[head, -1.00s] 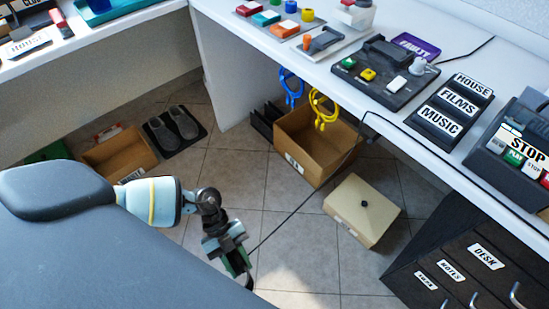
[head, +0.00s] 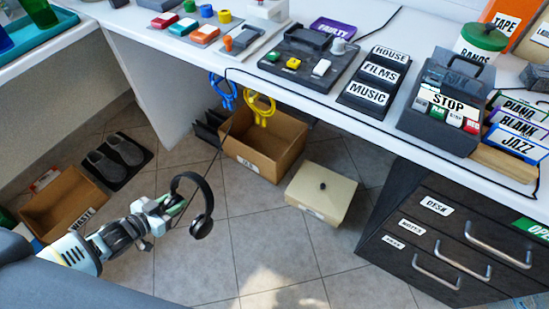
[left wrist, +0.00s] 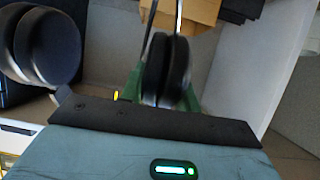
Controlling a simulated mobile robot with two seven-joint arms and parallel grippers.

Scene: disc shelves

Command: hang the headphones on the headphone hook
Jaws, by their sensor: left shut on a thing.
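The black headphones (head: 207,200) hang over the floor, held in my left gripper (head: 172,207), which is shut on them. Their band curves up to the right of the fingers, and a round ear cup hangs below. In the left wrist view a blurred dark ear cup (left wrist: 165,75) is between the green fingers. A thin black cable runs from near the headphones up to the desk. I cannot pick out the headphone hook; yellow (head: 259,108) and blue (head: 222,92) cable loops hang under the desk's front edge. My right gripper is not in view.
The white desk (head: 215,58) has button boxes and labelled blocks on top. Beneath it are an open cardboard box (head: 265,155) and a closed beige box (head: 320,195). A dark drawer cabinet (head: 440,235) stands right. Slippers (head: 122,149) lie left. The middle floor is clear.

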